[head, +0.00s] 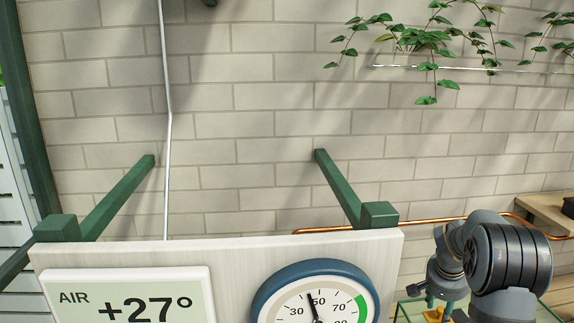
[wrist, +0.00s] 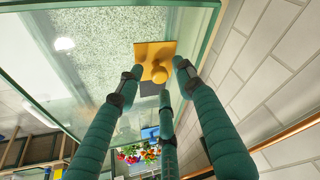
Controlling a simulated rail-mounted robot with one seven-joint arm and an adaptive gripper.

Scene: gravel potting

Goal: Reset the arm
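My arm ends at the lower right of the head view, where my gripper is mostly cut off or hidden behind the arm. In the wrist view my gripper (wrist: 158,82) has three teal fingers spread apart, with nothing held between them. A yellow square plate with a round yellow knob (wrist: 158,73) shows beyond the fingertips. The fingertips look apart from the knob; the exact distance is hard to tell. Yellow also shows below my arm in the head view (head: 436,314).
A green-edged glass panel (wrist: 95,112) with speckled gravel-like texture lies by the plate. A panel (head: 220,252) with an air display and dial gauge fills the head view's lower left. A copper pipe (head: 335,229) runs along the brick wall. Plants (head: 425,40) hang above.

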